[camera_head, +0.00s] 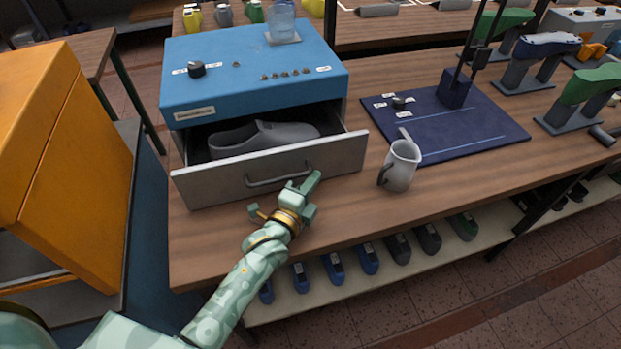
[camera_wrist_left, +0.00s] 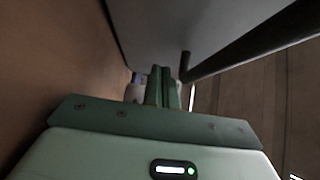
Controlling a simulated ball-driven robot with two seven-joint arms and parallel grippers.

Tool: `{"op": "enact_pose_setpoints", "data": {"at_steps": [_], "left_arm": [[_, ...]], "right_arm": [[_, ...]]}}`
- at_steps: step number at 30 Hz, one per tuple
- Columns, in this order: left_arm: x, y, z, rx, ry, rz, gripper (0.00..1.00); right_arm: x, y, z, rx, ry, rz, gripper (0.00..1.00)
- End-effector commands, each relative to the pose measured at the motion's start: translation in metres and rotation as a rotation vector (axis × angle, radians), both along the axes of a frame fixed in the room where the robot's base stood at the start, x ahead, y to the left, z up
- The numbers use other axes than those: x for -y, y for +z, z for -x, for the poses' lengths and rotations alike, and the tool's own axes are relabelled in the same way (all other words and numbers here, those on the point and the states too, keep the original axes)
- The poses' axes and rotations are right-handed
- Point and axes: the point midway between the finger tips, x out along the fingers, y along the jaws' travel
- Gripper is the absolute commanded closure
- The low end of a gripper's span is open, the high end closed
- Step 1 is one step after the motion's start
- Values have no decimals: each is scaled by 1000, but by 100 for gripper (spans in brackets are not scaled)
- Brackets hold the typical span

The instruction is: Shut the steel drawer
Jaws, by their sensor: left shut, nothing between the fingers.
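The steel drawer (camera_head: 225,183) stands pulled out of the front of a blue cabinet (camera_head: 255,70) on the wooden workbench. A grey shoe (camera_head: 262,138) lies inside the open drawer. A bar handle (camera_head: 278,177) is on the drawer front. My left gripper (camera_head: 312,182) is shut and empty, its fingertips at the drawer front just right of the handle. In the left wrist view the shut fingers (camera_wrist_left: 163,88) point along the grey drawer front (camera_wrist_left: 200,30), with the dark handle bar (camera_wrist_left: 250,45) to the right. I cannot tell whether they touch. My right gripper is not in view.
A grey metal jug (camera_head: 400,165) stands on the bench right of the drawer. A dark blue mat (camera_head: 470,125) lies behind it. An orange cabinet (camera_head: 75,150) is at the left. Shoes line a shelf (camera_head: 340,293) below the bench. A clear glass (camera_head: 282,20) stands on the blue cabinet.

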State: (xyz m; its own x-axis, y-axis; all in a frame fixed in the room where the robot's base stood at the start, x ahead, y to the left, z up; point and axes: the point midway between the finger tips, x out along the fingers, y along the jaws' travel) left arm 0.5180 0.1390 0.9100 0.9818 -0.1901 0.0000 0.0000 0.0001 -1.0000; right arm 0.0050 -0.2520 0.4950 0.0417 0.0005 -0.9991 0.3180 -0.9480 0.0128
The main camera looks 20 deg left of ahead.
Motion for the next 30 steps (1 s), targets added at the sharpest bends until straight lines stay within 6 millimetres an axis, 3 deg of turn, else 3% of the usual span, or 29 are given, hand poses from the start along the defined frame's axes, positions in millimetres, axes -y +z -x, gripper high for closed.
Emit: {"op": "enact_pose_setpoints", "data": {"at_steps": [17,20,30], "left_arm": [[-9,0,-13,0,0,-1,100],[-17,-1,-26,2,-1,-3,100],[-68,-4,-100,0,-1,-5,100]], "right_arm": [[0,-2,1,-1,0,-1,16],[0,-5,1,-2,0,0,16],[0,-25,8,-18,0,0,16]]}}
